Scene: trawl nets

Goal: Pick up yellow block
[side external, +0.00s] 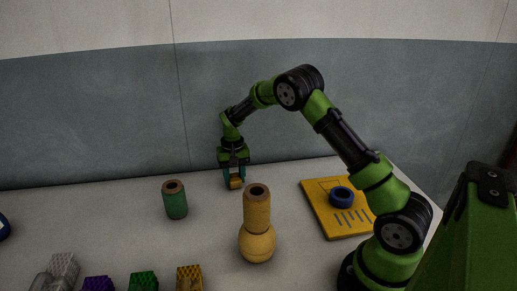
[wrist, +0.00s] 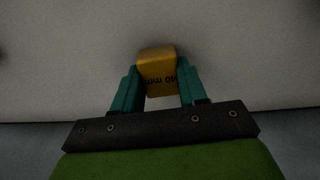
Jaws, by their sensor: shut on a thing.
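The yellow block (wrist: 157,72) is between the two teal fingers of my gripper (wrist: 158,88) in the wrist view, with dark printed lettering on one face. The fingers are shut on its sides. In the side external view my gripper (side external: 234,178) points down toward the back of the table, and the yellow block (side external: 236,183) shows small at the fingertips. I cannot tell whether the block touches the table or hangs just above it.
A green spool (side external: 175,200) stands left of my gripper. A yellow bottle-shaped object (side external: 257,235) stands in front. A yellow board (side external: 324,219) with a blue ring (side external: 341,196) lies right. Several mesh blocks, including a yellow one (side external: 189,278), sit along the front edge.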

